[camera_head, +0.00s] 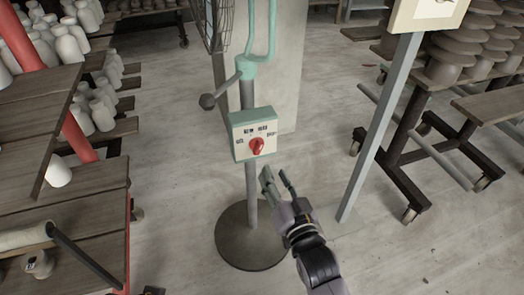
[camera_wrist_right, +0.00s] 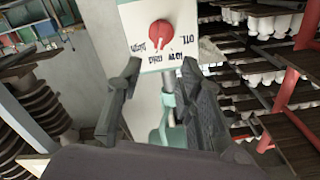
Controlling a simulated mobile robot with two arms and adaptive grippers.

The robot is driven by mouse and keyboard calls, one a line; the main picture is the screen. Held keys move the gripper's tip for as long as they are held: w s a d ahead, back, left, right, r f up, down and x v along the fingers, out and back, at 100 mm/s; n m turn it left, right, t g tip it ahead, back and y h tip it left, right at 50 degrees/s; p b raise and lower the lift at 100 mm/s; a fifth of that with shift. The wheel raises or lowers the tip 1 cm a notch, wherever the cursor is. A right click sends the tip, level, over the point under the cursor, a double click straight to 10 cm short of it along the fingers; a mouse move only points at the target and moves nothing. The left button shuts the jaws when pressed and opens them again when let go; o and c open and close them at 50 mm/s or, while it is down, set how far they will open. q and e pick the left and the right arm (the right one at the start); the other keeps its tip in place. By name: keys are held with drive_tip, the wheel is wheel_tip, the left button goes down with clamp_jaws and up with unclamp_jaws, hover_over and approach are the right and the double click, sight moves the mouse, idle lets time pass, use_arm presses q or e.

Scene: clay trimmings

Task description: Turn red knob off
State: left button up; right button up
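The red knob (camera_head: 257,146) sits on the front of a white and green control box (camera_head: 240,147) on a thin post. Small dark labels surround the knob. My right gripper (camera_head: 277,175) is just below and right of the box, with its fingers pointing up toward it. In the right wrist view the red knob (camera_wrist_right: 159,36) is upside down on the white panel (camera_wrist_right: 182,17), beyond the fingertips. The right gripper (camera_wrist_right: 160,78) is open and empty there, its two fingers apart and not touching the knob. My left gripper is not in view.
The post stands on a round dark base (camera_head: 250,237). A lever with a ball end (camera_head: 208,101) sticks out above the box. A slanted grey post (camera_head: 382,130) is to the right. Wooden shelves (camera_head: 55,120) with white pots are left; a wheeled rack (camera_head: 425,130) is right.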

sight(261, 147)
drive_tip(key=b+x, duration=0.1)
drive_tip(key=x, duration=0.5)
drive_tip(key=shift+f, duration=0.1)
drive_tip(key=x, duration=0.3)
drive_tip(key=shift+w+a+b, duration=0.1)
drive_tip(key=shift+w+b, duration=0.2)
drive_tip(key=shift+b, duration=0.1)
drive_tip(key=shift+w+a, duration=0.15)
drive_tip(key=shift+w, duration=0.4)
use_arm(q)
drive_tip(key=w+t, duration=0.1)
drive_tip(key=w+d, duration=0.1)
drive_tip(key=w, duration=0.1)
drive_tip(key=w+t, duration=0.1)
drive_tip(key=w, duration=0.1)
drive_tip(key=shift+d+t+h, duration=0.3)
use_arm(e)
clamp_jaws()
